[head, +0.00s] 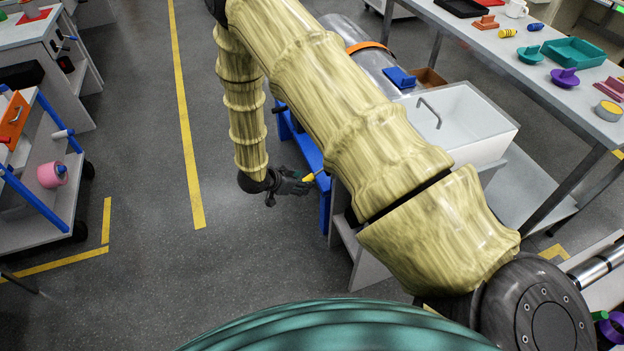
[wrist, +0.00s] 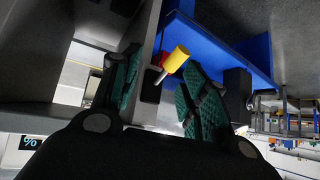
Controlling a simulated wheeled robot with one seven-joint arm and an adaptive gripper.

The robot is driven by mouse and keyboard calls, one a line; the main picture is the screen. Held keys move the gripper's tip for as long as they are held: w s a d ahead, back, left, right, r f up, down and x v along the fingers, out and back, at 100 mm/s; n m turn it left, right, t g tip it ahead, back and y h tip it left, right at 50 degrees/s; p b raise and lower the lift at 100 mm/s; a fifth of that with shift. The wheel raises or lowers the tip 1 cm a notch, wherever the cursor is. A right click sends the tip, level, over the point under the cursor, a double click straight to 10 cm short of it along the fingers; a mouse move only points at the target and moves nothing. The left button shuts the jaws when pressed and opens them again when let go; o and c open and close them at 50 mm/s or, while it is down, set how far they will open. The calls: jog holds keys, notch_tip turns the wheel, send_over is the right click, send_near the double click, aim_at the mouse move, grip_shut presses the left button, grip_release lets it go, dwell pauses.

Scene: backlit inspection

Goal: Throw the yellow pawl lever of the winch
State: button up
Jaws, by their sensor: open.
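The pawl lever has a yellow grip on a thin metal rod. Its yellow tip (head: 309,178) shows in the head view beside the blue winch frame (head: 325,207), just right of my gripper (head: 299,184). In the wrist view the yellow grip (wrist: 176,59) and its rod are tilted, between the fingertips of my gripper (wrist: 162,66) and closer to the right one. The green-padded fingers are spread. I cannot tell whether either finger touches the lever. The blue frame (wrist: 215,48) is behind it. My arm hides much of the winch in the head view.
A table (head: 500,55) with a teal tray (head: 573,51) and small parts is at upper right. A cart with blue rails (head: 35,205) is at left. The floor between is clear.

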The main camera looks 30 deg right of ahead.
aim_at(310, 176)
jog(key=w+d+f+m, duration=0.1)
jog(key=d+f, duration=0.1)
jog(key=w+d+f+m, duration=0.1)
jog(key=d, duration=0.2)
jog(key=w+d+f+m+g, duration=0.1)
jog(key=d+f, duration=0.1)
jog(key=shift+w+d+f, duration=0.25)
jog(key=shift+w+f, duration=0.05)
dwell(0.4)
jog(key=shift+c, duration=0.2)
grip_shut()
